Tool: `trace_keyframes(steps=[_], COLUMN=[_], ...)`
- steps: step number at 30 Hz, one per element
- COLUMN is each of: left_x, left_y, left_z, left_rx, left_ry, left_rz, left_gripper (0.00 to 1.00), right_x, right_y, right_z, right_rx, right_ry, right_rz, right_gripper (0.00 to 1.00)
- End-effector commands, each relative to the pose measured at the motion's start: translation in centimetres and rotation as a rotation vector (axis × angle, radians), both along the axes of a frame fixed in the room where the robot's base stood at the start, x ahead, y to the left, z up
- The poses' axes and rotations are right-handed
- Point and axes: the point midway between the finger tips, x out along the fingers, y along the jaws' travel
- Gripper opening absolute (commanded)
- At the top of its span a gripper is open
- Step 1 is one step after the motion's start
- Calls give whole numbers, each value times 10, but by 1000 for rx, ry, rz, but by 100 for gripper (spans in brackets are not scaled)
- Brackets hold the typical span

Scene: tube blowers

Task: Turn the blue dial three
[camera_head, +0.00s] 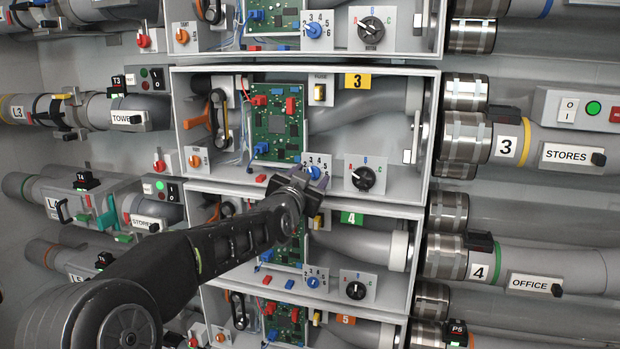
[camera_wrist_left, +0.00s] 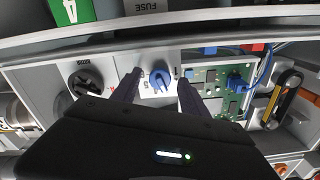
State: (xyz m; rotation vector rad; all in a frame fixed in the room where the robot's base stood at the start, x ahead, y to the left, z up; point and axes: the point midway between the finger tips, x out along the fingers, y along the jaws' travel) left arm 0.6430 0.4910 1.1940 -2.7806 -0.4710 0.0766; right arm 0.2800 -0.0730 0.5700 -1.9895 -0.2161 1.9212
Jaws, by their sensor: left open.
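The blue dial (camera_head: 314,172) of the box marked 3 sits on a white numbered plate, low in the box, left of a black dial. My left gripper (camera_head: 309,179) is directly in front of it and partly covers its plate. In the left wrist view the blue dial (camera_wrist_left: 160,81) shows between the two dark fingers of my left gripper (camera_wrist_left: 158,84). The fingers are spread, one on each side of the dial, with gaps visible. I cannot tell how deep the tips reach. Most of the dial's numbers are hidden or too small to read. My right gripper is not in view.
A black dial (camera_head: 363,178) marked A, B, C is beside the blue one. A green circuit board (camera_head: 277,122) is above left. Similar boxes with blue dials are above (camera_head: 314,30) and below (camera_head: 313,282). The box's lower ledge runs close under my gripper.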

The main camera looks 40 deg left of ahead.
Motion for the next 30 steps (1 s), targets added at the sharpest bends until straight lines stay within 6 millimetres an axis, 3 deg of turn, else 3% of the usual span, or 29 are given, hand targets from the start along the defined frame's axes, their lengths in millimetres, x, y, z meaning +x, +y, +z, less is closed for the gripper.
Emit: trace_keyframes(steps=[8,21,30], left_x=[-5,-64,-74], left_y=[-2,-22,-26], left_z=[0,-1,0], left_rx=[0,0,0], left_ry=[-1,-1,0], left_rz=[0,0,-1], left_gripper=[52,52,52], right_x=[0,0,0], right_y=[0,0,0], right_z=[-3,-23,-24], right_rx=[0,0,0], right_ry=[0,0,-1], right_rz=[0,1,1], right_gripper=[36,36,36])
